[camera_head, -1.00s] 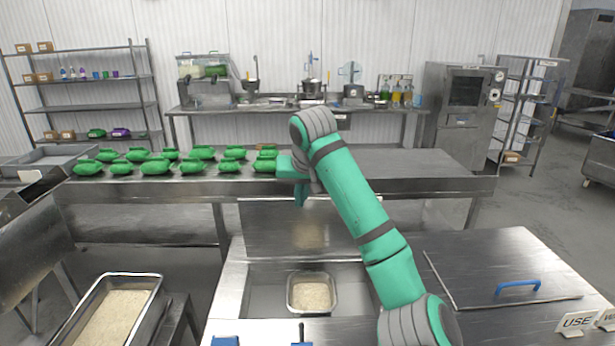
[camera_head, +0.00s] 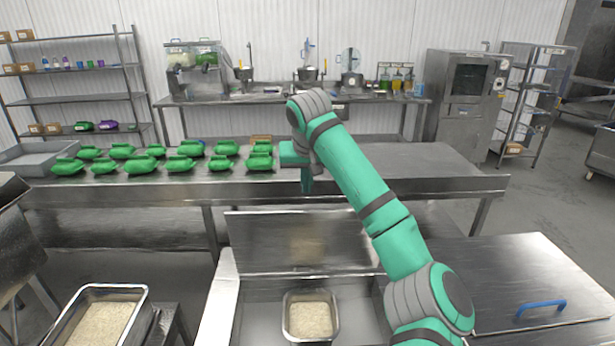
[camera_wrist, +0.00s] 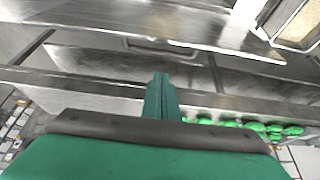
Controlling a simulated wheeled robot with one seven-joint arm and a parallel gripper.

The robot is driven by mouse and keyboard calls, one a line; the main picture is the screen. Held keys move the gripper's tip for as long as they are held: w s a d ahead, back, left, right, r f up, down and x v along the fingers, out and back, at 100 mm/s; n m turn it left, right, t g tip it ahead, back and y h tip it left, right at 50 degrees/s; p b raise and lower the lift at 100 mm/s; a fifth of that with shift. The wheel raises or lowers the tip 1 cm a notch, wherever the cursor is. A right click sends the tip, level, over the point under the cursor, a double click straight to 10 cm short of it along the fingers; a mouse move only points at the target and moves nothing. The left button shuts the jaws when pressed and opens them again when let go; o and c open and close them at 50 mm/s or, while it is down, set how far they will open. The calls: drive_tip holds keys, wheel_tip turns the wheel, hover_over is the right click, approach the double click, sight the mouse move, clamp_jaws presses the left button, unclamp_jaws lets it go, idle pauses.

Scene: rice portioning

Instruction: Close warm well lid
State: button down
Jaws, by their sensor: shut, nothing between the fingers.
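The warm well (camera_head: 262,312) is open at the bottom centre, with a steel pan (camera_head: 287,318) of rice in it. A steel lid (camera_head: 290,240) is raised at a tilt along the well's far edge. My gripper (camera_head: 307,185) is above and beyond the raised lid, in front of the counter edge, pointing down. It looks apart from the lid. In the wrist view its teal fingers (camera_wrist: 160,90) are together with nothing between them. A broad steel panel (camera_wrist: 130,18) crosses the top there; I cannot tell surely whether it is this lid.
A shut steel cover with a blue handle (camera_head: 541,308) lies right of the well. Several green packs (camera_head: 180,163) lie on the counter (camera_head: 420,160) behind, whose right half is clear. A rice tray (camera_head: 145,312) stands lower left. My arm passes over the well's right side.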

sight(307, 216)
drive_tip(key=x, duration=0.4)
drive_tip(key=shift+a+f, duration=0.1)
drive_tip(key=shift+a, duration=0.05)
drive_tip(key=shift+s+f, duration=0.15)
drive_tip(key=shift+s, duration=1.95)
